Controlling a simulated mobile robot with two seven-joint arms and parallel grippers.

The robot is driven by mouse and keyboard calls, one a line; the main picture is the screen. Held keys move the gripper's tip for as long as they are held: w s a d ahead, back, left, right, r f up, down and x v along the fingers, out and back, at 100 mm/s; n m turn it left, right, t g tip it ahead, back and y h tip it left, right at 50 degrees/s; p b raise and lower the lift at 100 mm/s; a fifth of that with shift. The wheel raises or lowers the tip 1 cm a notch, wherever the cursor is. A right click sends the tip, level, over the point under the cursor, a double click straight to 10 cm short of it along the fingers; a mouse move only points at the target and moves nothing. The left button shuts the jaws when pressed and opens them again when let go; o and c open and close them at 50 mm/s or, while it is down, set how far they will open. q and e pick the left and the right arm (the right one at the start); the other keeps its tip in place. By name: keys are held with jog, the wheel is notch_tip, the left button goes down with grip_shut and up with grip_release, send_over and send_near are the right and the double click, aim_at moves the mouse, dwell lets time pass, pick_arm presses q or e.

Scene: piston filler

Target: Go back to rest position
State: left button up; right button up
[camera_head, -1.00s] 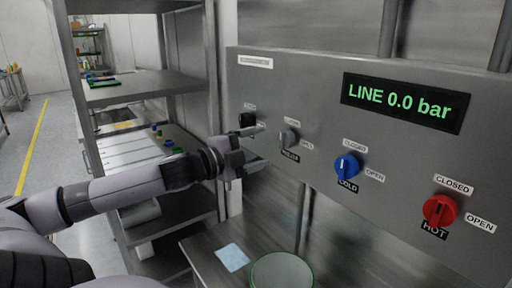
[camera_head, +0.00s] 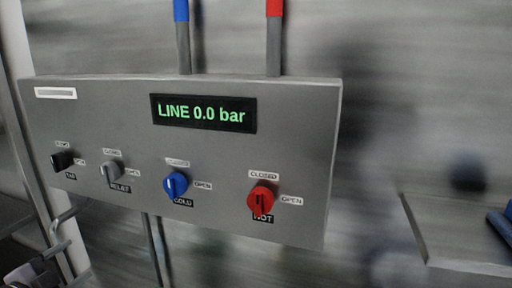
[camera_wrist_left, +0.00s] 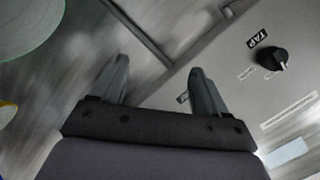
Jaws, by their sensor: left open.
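The black TAP knob (camera_head: 62,160) is above the gripper and also shows in the wrist view (camera_wrist_left: 270,58). The grey RELIEF knob (camera_head: 112,171), blue COLD knob (camera_head: 175,185) and red HOT knob (camera_head: 261,199) sit along the panel, untouched. The display (camera_head: 203,113) reads LINE 0.0 bar. My right gripper is not in view.
Pipes with a blue band (camera_head: 181,11) and a red band (camera_head: 274,8) rise from the panel. A metal shelf or tray (camera_head: 455,240) is at the right, with a blue thing (camera_head: 506,222) at the picture's edge. A round pale-green vessel (camera_wrist_left: 28,25) shows in the wrist view.

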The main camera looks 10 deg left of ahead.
pick_arm(q)
jog(key=s+d+f+n+g, duration=0.2)
jog(key=s+d+f, duration=0.2)
jog(key=f, duration=0.4)
jog(key=s+d+f+n+g, duration=0.1)
jog(key=s+d+f+n, duration=0.2)
jog(key=d+f, duration=0.35)
jog(key=s+d+f+n+g+h, duration=0.1)
jog(key=d+f, duration=0.3)
jog(key=d, duration=0.5)
jog(key=s+d+f+n+g+h, duration=0.1)
jog(key=s+d+f, duration=0.3)
jog(key=d, duration=0.5)
jog(key=shift+f+n+h, duration=0.6)
jog(key=shift+f, duration=0.05)
